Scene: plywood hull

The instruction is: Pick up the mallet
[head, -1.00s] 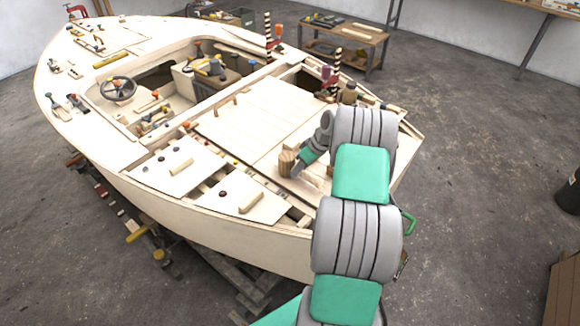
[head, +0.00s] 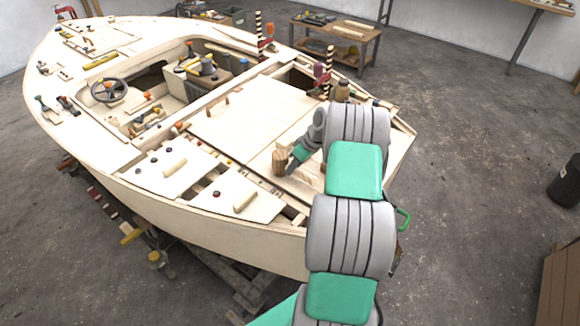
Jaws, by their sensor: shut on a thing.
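The mallet (head: 279,161) shows as a brown wooden block-like head over the pale rear deck of the plywood boat. My gripper (head: 290,167) comes in from the right, below my grey and green arm, and is shut on the mallet. The fingertips are small and partly hidden, so the exact hold on the mallet is unclear. I cannot tell whether the mallet touches the deck or is held just above it.
The boat hull (head: 215,222) fills the left and middle. Striped posts (head: 328,70) and a brown jar (head: 341,90) stand behind my arm. A steering wheel (head: 108,90) is in the cockpit. A workbench (head: 340,40) stands behind. The floor at right is clear near the hull.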

